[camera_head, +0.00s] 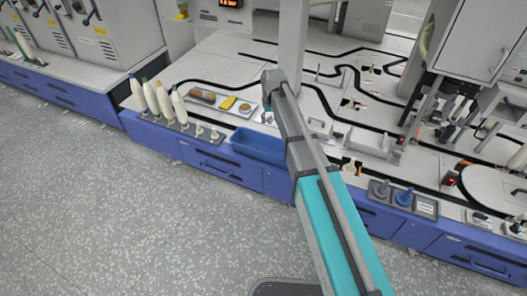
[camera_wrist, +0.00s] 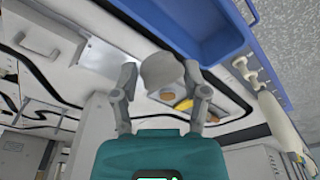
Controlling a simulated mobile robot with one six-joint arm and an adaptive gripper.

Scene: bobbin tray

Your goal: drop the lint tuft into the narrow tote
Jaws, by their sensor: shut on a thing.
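The lint tuft (camera_wrist: 160,69) is a pale grey rounded lump in the wrist view. My gripper (camera_wrist: 161,76) is shut on it, one finger on each side. In the head view the arm mostly hides my gripper, and I cannot make out the tuft there. The narrow tote (camera_head: 257,146) is a blue open box at the front edge of the bench, left of my arm. It shows at the top of the wrist view (camera_wrist: 198,52), apart from the tuft. The part of its inside that shows looks empty.
A shallow tray (camera_head: 217,107) left of the tote holds a brown piece, a yellow piece and a round brown piece. Several upright bobbins (camera_head: 165,101) stand further left. A grey post (camera_head: 290,45) rises behind my arm. Black tracks cross the bench.

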